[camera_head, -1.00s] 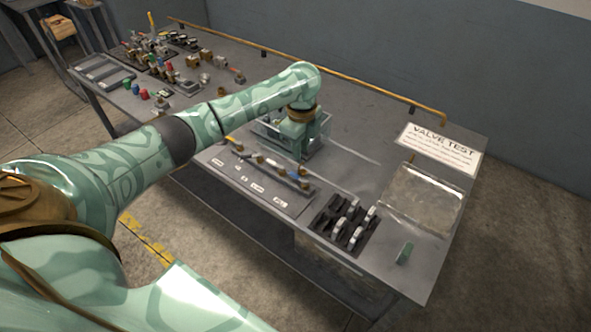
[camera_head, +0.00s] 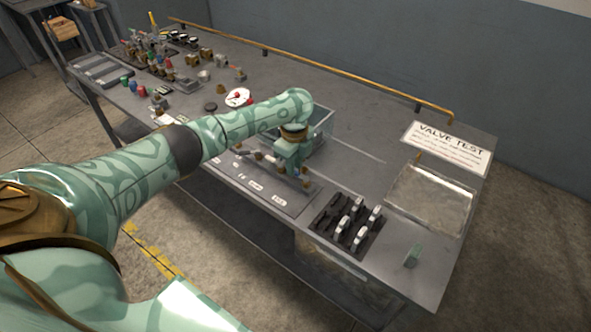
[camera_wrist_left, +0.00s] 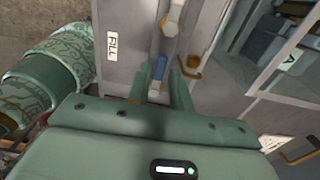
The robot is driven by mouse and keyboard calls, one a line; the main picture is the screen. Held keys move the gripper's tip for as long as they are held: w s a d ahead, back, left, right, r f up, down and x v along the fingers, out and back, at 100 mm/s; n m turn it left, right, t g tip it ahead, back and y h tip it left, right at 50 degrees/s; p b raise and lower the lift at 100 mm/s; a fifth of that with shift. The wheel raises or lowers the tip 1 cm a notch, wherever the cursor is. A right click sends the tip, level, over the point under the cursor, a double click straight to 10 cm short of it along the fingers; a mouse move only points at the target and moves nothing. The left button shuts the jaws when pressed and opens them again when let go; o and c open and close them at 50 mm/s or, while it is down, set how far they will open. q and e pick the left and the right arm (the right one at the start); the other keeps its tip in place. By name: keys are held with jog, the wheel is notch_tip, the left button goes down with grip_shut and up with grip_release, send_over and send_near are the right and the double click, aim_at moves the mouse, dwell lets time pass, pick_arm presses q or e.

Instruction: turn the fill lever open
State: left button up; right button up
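The fill lever has a blue handle (camera_wrist_left: 160,68), seen in the left wrist view beside a white FILL label (camera_wrist_left: 112,46). My left gripper (camera_wrist_left: 159,88) is open, with one finger on each side of the blue handle and gaps visible beside it. I cannot tell whether either finger touches it. In the head view my left gripper (camera_head: 296,170) is over the right end of the valve board (camera_head: 240,184), above the FILL label (camera_head: 279,202), and hides most of the lever there. My right gripper is not in view.
A clear bin (camera_head: 325,122) stands right behind my left gripper. A black rack with pale pieces (camera_head: 347,223), a shallow tray (camera_head: 430,200), a VALVE TEST sign (camera_head: 447,147) and a small green block (camera_head: 412,255) are to the right. Fittings crowd the far left.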

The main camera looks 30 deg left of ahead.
pick_arm(q)
jog(key=shift+f, duration=0.4)
grip_shut()
